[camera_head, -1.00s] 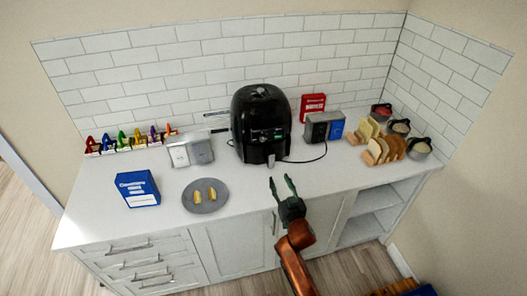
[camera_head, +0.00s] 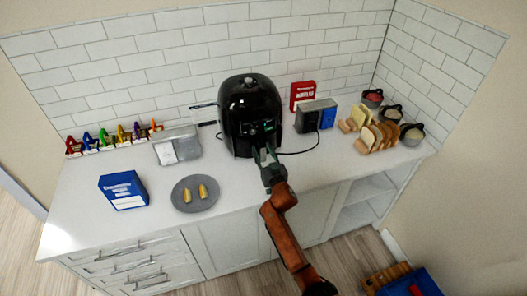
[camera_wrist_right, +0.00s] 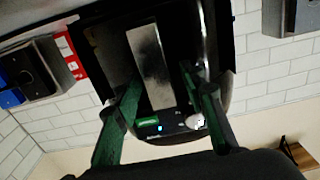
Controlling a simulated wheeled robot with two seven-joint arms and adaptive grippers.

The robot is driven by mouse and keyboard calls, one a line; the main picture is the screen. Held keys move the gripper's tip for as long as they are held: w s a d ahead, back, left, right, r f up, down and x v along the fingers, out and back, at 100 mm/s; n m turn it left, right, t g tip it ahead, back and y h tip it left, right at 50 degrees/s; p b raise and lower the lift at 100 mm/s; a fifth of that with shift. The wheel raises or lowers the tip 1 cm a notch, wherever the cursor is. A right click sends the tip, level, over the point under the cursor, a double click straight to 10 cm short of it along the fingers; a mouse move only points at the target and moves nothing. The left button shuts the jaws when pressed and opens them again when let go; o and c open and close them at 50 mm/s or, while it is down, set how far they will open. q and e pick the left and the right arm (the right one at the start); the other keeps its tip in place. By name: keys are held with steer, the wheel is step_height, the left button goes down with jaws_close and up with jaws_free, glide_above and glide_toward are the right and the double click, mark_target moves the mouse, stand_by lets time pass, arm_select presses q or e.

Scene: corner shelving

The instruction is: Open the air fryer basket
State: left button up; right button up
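The black air fryer (camera_head: 250,105) stands on the counter against the tiled wall, its basket front facing me and apparently shut. My right gripper (camera_head: 264,154) is at its lower front, where it covers the basket handle in the head view. In the right wrist view, the grey handle (camera_wrist_right: 150,65) lies between the two spread green fingers of this gripper (camera_wrist_right: 160,84). Gaps show beside the handle, so the gripper is open around it. Whether a fingertip touches the fryer I cannot tell. My left gripper is not in view.
A grey plate (camera_head: 195,207) with yellow food and a blue box (camera_head: 124,191) lie to the left. A silver appliance (camera_head: 178,145) stands left of the fryer. A dark toaster-like appliance (camera_head: 309,118), a red box (camera_head: 303,93) and bread slices (camera_head: 378,136) are to the right.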

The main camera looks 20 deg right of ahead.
steer(key=shift+c, duration=0.2)
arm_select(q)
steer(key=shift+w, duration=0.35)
arm_select(e)
jaws_close()
